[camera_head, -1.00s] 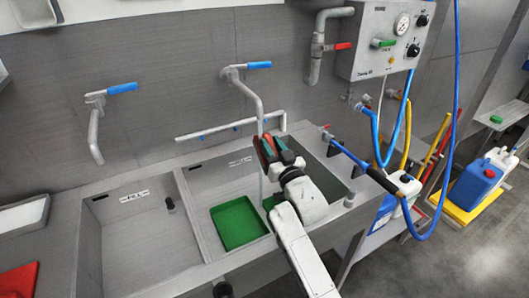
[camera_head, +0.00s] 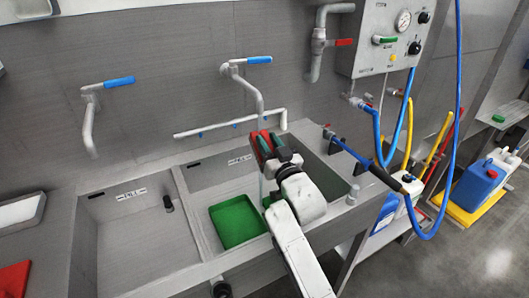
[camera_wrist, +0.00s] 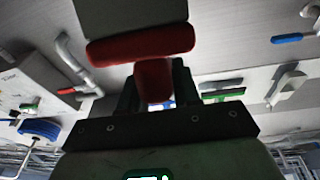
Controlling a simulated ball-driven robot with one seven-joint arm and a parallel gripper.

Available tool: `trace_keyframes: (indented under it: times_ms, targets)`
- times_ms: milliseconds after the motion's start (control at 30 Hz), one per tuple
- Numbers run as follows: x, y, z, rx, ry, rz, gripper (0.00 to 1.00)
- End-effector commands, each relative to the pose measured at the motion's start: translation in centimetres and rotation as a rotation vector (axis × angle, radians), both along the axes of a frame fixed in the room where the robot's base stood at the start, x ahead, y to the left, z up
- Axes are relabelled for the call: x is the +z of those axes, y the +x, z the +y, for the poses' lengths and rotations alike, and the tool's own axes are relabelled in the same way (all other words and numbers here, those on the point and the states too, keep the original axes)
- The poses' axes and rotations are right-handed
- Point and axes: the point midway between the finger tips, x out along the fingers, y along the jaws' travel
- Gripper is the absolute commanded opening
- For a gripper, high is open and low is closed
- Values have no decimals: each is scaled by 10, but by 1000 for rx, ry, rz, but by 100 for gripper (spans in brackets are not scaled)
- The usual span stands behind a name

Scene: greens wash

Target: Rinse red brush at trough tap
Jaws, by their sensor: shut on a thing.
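My gripper (camera_head: 280,155) is shut on the red brush (camera_head: 263,144), held above the right-hand basin close to the spout of the middle tap (camera_head: 262,98). A thin pale line, like running water, drops below that spout behind the brush; I cannot tell if it touches the brush. In the wrist view the brush shows as a red bar (camera_wrist: 140,45) with a red stem between my fingers (camera_wrist: 153,100). A dark grey block, perhaps its bristles, lies beyond it. The tap's blue lever (camera_head: 258,60) points right.
A green tray (camera_head: 238,221) lies in the basin below. A horizontal pipe (camera_head: 215,127) runs behind my gripper. A second tap (camera_head: 90,120) stands over the left basin. The control panel (camera_head: 385,38) and hoses (camera_head: 398,125) are at right. A red item (camera_head: 14,280) lies far left.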

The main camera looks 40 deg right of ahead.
Motion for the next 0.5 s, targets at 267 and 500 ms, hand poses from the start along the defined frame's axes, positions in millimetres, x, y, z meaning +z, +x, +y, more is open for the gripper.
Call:
trace_keyframes:
  times_ms: [267,500]
  targets:
    - [1,-1,0,0,-1,-2,0]
    - [1,-16,3,-1,-1,-2,0]
